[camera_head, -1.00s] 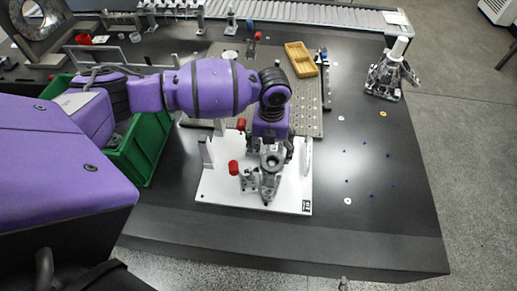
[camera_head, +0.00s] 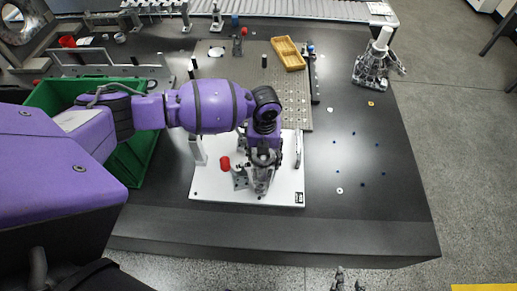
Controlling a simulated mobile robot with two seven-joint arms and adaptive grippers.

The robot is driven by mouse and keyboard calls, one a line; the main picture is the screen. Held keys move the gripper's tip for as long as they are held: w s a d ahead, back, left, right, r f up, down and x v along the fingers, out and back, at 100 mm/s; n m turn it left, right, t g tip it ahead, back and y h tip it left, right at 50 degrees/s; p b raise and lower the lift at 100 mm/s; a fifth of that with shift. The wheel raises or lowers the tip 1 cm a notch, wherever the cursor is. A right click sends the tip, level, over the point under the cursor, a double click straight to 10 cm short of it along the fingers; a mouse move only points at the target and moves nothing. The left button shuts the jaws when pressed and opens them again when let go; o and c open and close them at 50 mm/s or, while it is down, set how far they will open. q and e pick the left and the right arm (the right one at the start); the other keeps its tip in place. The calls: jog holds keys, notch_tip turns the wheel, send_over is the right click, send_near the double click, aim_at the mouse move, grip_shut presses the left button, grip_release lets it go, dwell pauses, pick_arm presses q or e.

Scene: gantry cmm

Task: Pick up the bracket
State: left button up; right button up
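The grey metal bracket (camera_head: 262,183) stands on the white fixture plate (camera_head: 222,190) near the table's front. My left gripper (camera_head: 263,163) points down from the purple arm and is right over the bracket's upper part, overlapping it in view. The gripper hides the bracket's top, and I cannot tell whether its fingers touch the bracket or how far they are closed. A red-knobbed clamp (camera_head: 226,163) sits beside the bracket on the left. My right gripper (camera_head: 348,281) only just shows at the bottom edge, off the table; its two tips look apart and empty.
A green bin (camera_head: 138,152) stands left of the plate, partly under my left arm. Behind are a perforated plate (camera_head: 285,112), a yellow tray (camera_head: 289,54) and a grey device with a white cylinder (camera_head: 372,64). The right part of the table is mostly bare, with small blue dots.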

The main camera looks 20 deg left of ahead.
pick_arm(q)
jog(key=shift+a+f, duration=0.1)
jog(key=shift+a, duration=0.2)
jog(key=c, duration=0.8)
jog(key=shift+c, duration=0.2)
jog(key=shift+a, duration=0.1)
